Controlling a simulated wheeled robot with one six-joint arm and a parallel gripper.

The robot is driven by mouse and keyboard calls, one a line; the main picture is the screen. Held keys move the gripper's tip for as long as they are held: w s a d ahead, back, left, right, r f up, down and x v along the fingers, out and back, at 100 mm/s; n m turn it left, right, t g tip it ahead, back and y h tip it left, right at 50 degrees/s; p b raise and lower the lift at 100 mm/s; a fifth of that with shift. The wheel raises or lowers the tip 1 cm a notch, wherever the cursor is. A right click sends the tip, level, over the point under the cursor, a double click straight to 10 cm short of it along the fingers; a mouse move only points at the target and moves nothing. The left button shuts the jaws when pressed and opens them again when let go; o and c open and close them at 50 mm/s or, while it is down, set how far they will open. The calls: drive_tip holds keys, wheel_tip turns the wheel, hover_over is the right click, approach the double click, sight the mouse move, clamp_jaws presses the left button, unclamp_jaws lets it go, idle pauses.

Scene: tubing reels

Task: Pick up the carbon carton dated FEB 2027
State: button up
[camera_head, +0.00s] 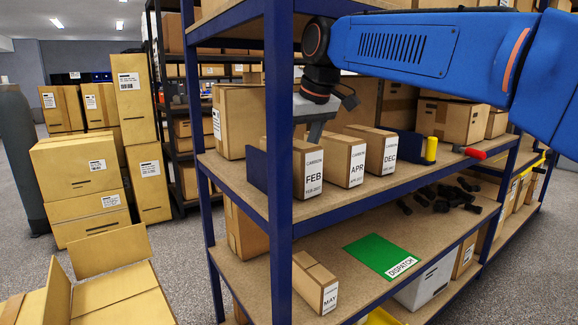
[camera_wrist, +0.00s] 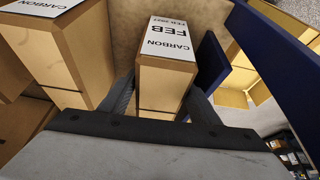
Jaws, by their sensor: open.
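The FEB carton (camera_head: 313,178) stands upright on the upper shelf, its white label reading CARBON, FEB and small print that looks like FEB 2027. The blue post hides its left edge in the head view. In the wrist view the FEB carton (camera_wrist: 158,92) lies between the fingers of my gripper (camera_wrist: 162,100), one on each side. The jaws are open, and I cannot tell whether they touch it. In the head view my gripper (camera_head: 316,130) points down over the carton. The APR carton (camera_head: 345,160) and DEC carton (camera_head: 380,152) stand to its right.
A blue divider (camera_head: 257,168) stands close on the FEB carton's left. The blue post (camera_head: 279,200) rises in front. A yellow cylinder (camera_head: 431,150) and red-handled tool (camera_head: 474,153) lie farther right. Below are a MAY carton (camera_head: 315,285) and a green DISPATCH mat (camera_head: 375,254).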

drive_tip(key=shift+w+a, duration=0.55)
drive_tip(key=shift+w, duration=0.05)
drive_tip(key=shift+w+a+f, duration=0.2)
drive_tip(key=x, duration=0.4)
drive_tip(key=shift+f, duration=0.3)
drive_tip(key=shift+c, duration=0.7)
drive_tip(key=c, duration=0.8)
drive_tip(key=shift+r, duration=0.15)
drive_tip(key=shift+c, duration=0.2)
